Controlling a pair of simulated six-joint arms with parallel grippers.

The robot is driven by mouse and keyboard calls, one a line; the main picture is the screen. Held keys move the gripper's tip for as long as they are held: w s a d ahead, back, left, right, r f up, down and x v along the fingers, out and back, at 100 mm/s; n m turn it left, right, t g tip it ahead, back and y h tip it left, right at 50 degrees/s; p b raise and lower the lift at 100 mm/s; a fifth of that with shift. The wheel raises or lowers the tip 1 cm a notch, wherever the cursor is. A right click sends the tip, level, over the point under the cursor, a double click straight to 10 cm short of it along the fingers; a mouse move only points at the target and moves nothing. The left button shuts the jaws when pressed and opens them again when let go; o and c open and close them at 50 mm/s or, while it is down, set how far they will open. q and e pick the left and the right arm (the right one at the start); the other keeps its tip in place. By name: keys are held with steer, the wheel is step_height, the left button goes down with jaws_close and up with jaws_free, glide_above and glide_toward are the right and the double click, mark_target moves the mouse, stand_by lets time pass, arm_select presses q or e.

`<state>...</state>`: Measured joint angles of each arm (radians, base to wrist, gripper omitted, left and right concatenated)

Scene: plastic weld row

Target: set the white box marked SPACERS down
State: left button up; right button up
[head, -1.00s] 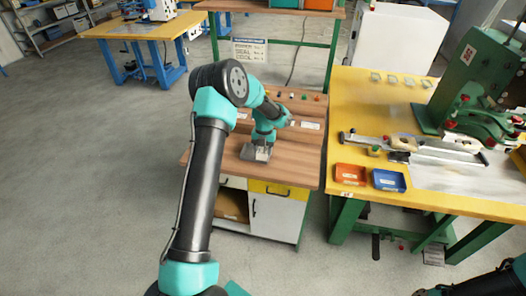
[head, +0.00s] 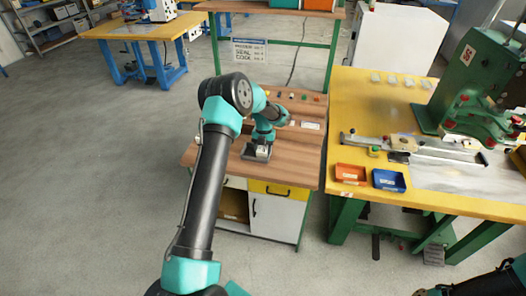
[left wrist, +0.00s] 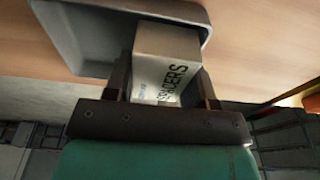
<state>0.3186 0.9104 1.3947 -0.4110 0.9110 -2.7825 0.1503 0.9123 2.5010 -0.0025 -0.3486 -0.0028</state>
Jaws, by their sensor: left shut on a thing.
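The white box marked SPACERS (left wrist: 168,62) is between the fingers of my left gripper (left wrist: 162,88), which is shut on it. In the head view the box (head: 263,151) shows small and pale below my left gripper (head: 263,142), over the front part of the wooden bench. A grey tray (left wrist: 70,45) is right beside the box in the left wrist view, and the box overlaps its edge there. The tray (head: 248,154) also shows in the head view. I cannot tell whether the box touches the tray or the bench. My right gripper is out of view.
The wooden bench top (head: 215,145) is clear to the left. Small coloured parts and labels lie at its back. The yellow table (head: 350,120) to the right holds an orange bin (head: 351,173), a blue bin (head: 388,180), a metal fixture and a green press (head: 468,85).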

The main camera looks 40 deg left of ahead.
arm_select(q)
steer(key=shift+s+d+f, duration=0.1)
steer(key=shift+s+f, duration=0.1)
steer(key=shift+f, duration=0.35)
steer(key=shift+s+f, duration=0.2)
steer(key=shift+f, duration=0.3)
steer(key=o, duration=0.5)
steer(key=shift+w+f, duration=0.1)
steer(key=shift+f, duration=0.05)
steer(key=o, duration=0.4)
steer(key=shift+w+r, duration=0.1)
steer(key=shift+r, duration=0.1)
steer(key=shift+r, duration=0.1)
steer(key=r, duration=0.4)
steer(key=w+r, duration=0.1)
steer(key=r, duration=0.3)
steer(key=w+r, duration=0.1)
steer(key=r, duration=0.3)
steer(key=shift+a+r, duration=0.25)
steer(key=shift+a, duration=0.15)
steer(key=shift+s, duration=0.1)
